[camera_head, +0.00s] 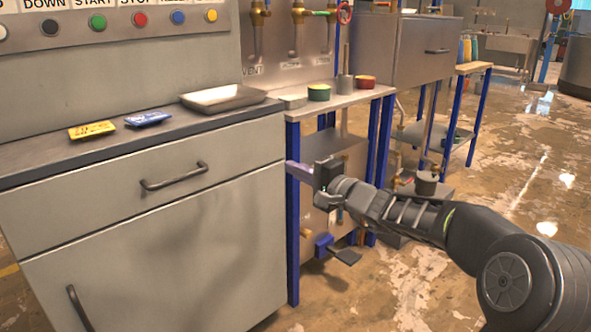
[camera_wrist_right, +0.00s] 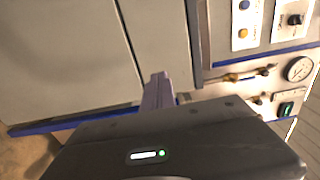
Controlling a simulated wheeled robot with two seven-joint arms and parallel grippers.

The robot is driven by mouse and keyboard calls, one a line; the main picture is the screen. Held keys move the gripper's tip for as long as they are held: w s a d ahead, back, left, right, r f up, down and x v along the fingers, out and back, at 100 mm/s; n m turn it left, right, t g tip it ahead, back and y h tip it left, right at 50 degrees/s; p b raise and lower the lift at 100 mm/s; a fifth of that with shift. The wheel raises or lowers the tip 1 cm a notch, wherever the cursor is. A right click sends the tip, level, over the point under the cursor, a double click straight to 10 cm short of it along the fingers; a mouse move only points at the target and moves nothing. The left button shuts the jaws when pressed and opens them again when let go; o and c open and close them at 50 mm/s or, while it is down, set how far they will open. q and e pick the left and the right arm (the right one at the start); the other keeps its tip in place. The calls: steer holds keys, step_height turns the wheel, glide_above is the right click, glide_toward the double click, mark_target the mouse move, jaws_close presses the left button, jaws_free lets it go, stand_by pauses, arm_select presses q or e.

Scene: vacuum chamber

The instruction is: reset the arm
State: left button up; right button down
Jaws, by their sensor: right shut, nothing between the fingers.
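My right arm (camera_head: 410,215) reaches in from the lower right in the head view. Its gripper (camera_head: 296,171) is level with the right edge of the grey cabinet, close to the blue table legs. The fingers are together and hold nothing. In the right wrist view the closed fingers (camera_wrist_right: 157,92) point toward a grey panel front. I cannot tell whether they touch anything. My left gripper is in neither view.
A grey cabinet (camera_head: 150,235) with a drawer handle (camera_head: 174,177) stands at left. On its top lie a metal tray (camera_head: 224,98), a yellow tag (camera_head: 92,130) and a blue tag (camera_head: 147,118). A blue-legged table (camera_head: 345,96) stands right of it. Open floor (camera_head: 520,165) lies at right.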

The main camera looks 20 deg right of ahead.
stand_by(0.3)
